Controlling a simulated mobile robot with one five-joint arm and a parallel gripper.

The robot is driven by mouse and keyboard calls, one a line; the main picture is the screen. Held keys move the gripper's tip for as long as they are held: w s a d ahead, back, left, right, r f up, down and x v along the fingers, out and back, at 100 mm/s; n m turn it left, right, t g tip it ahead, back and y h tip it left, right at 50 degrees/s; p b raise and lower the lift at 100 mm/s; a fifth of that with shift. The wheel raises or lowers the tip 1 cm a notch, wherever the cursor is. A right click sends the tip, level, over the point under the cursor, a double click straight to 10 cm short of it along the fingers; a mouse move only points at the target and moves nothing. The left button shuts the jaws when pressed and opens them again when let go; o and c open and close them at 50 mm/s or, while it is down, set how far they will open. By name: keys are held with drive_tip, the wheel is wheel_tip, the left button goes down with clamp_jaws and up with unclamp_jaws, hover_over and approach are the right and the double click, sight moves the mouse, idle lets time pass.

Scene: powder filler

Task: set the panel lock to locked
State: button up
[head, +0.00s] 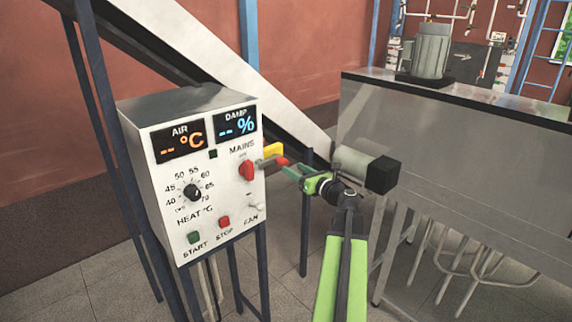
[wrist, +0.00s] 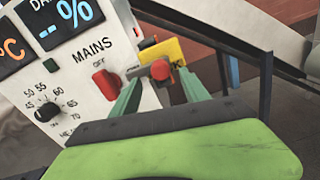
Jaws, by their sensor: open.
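The control panel (head: 190,215) is a grey-white box on dark legs, left of my gripper. At its right side is a yellow plate (head: 273,149) with a grey bar and a red round knob (head: 282,162), which looks like the panel lock; no label on it can be read. My gripper (head: 291,172) is open at the knob. In the wrist view the red knob (wrist: 160,70) shows between the tips of my two green fingers (wrist: 160,85), in front of the yellow plate (wrist: 170,50). I cannot tell whether the fingers touch it.
The panel front has a red MAINS switch (head: 246,170), a black HEAT knob (head: 192,192), a green START button (head: 194,237) and a red STOP button (head: 224,221). A sloping chute (head: 215,65) runs behind. A steel machine (head: 440,140) stands at right.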

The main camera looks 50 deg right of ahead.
sight(286, 164)
drive_tip(key=w, duration=0.6)
drive_tip(key=shift+d, duration=0.35)
drive_tip(key=shift+c, duration=0.2)
clamp_jaws()
idle(0.8)
